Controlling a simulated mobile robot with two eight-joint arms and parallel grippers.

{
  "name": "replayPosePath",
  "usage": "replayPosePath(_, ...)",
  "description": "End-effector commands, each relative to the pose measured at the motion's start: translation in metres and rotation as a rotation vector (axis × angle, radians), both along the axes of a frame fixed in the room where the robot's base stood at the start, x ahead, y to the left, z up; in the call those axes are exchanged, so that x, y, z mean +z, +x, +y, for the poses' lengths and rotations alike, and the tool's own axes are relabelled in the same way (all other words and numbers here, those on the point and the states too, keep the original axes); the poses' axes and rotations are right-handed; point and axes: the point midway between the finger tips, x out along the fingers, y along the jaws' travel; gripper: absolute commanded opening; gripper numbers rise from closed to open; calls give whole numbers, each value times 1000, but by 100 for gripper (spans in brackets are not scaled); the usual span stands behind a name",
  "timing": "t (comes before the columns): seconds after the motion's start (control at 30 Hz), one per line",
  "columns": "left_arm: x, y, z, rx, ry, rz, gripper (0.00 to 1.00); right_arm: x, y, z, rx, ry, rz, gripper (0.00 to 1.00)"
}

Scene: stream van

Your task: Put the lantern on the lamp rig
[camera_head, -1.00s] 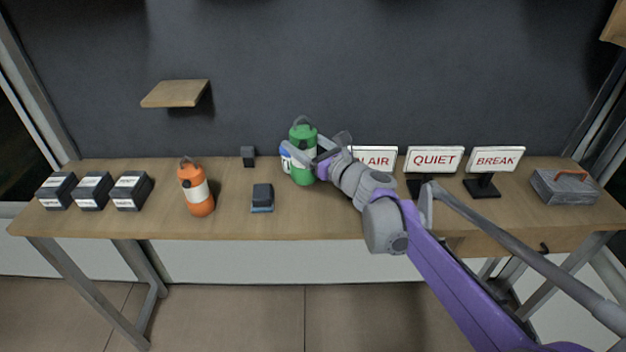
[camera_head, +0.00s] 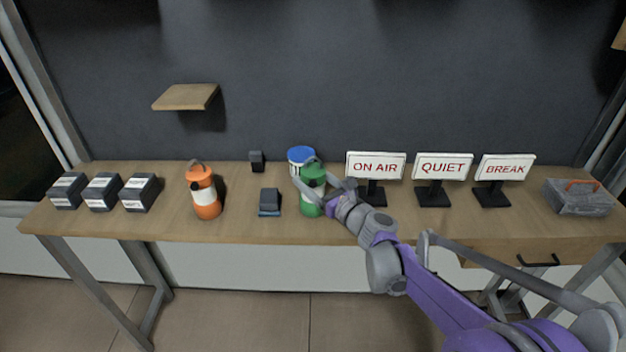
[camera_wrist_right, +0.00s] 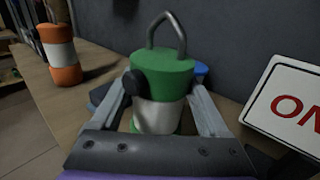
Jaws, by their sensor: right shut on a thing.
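A green lantern (camera_head: 313,175) with a white band and a top handle is upright at the middle of the table, near the front half. My right gripper (camera_head: 319,186) is shut around its body. In the right wrist view the same lantern (camera_wrist_right: 158,82) stands between the two fingers, its handle up and a dark knob on its side. I cannot tell whether its base touches the table. An orange lantern (camera_head: 205,205) with a white band stands to the left. It also shows in the right wrist view (camera_wrist_right: 66,74). I cannot make out a lamp rig for certain. My left gripper is not in view.
A blue-lidded tub (camera_head: 301,155) stands right behind the green lantern. A dark block with a blue base (camera_head: 269,200) lies to its left. Sign stands reading ON AIR (camera_head: 376,166), QUIET (camera_head: 441,166) and BREAK (camera_head: 505,168) stand to the right. A wooden shelf (camera_head: 186,97) is on the wall.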

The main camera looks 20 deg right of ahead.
Motion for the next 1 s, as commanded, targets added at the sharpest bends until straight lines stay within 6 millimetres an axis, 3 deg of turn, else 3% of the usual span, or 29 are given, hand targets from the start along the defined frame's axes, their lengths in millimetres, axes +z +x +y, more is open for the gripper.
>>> replayPosePath(0.03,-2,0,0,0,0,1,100,-3,0,0,0,1,0,5)
replayPosePath(0.07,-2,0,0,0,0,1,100,-2,0,0,0,0,0,83)
replayPosePath(0.17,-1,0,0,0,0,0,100,-2,0,0,0,0,0,100)
replayPosePath(0.53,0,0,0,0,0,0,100,1,-7,-4,-1,-1,0,100)
replayPosePath(1.0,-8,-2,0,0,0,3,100,1,-93,-39,-3,0,0,100)
